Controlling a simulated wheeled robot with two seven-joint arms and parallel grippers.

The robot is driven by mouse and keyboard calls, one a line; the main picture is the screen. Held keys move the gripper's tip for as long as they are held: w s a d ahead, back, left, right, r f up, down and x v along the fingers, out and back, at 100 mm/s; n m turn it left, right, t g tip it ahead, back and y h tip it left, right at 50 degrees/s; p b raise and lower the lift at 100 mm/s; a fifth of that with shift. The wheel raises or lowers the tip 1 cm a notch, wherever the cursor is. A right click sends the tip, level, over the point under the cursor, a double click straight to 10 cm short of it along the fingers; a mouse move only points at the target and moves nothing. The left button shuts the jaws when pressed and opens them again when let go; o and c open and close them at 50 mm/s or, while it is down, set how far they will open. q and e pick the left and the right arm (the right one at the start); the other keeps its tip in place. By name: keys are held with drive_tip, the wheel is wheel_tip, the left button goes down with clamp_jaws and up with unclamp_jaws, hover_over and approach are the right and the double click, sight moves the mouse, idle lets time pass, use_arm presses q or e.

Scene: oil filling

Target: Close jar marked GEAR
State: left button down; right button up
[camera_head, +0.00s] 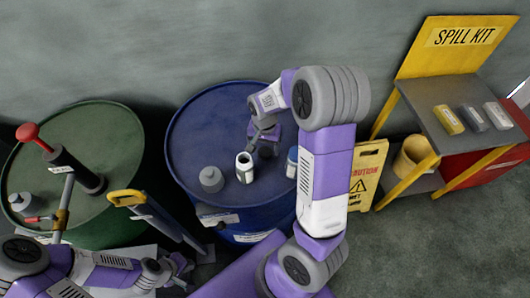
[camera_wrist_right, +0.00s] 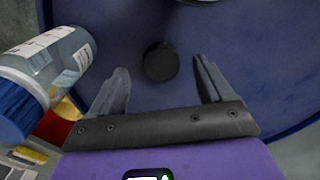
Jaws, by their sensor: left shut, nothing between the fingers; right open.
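A black round lid (camera_wrist_right: 160,61) lies on the blue drum top, between and beyond the fingertips of my open right gripper (camera_wrist_right: 158,70) in the wrist view. In the head view, my right gripper (camera_head: 262,133) is above the back of the drum, and the lid is largely hidden by it. A white-labelled jar (camera_head: 245,168) without a lid stands upright just in front of it. I cannot read its label. A clear jar with a blue cap (camera_wrist_right: 50,75) is left of the fingers in the wrist view. My left gripper (camera_head: 181,264) is shut and empty, low in the head view.
The blue-capped jar (camera_head: 292,162) is close to my right arm. A green drum (camera_head: 100,130) with a red-handled pump is at left. A spill-kit stand (camera_head: 440,110) is at right.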

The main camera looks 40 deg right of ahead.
sight(264, 153)
wheel_tip(264, 153, down, 4)
drive_tip(key=shift+r+b, duration=0.2)
drive_tip(key=shift+b, duration=0.1)
drive_tip(key=c, duration=1.1)
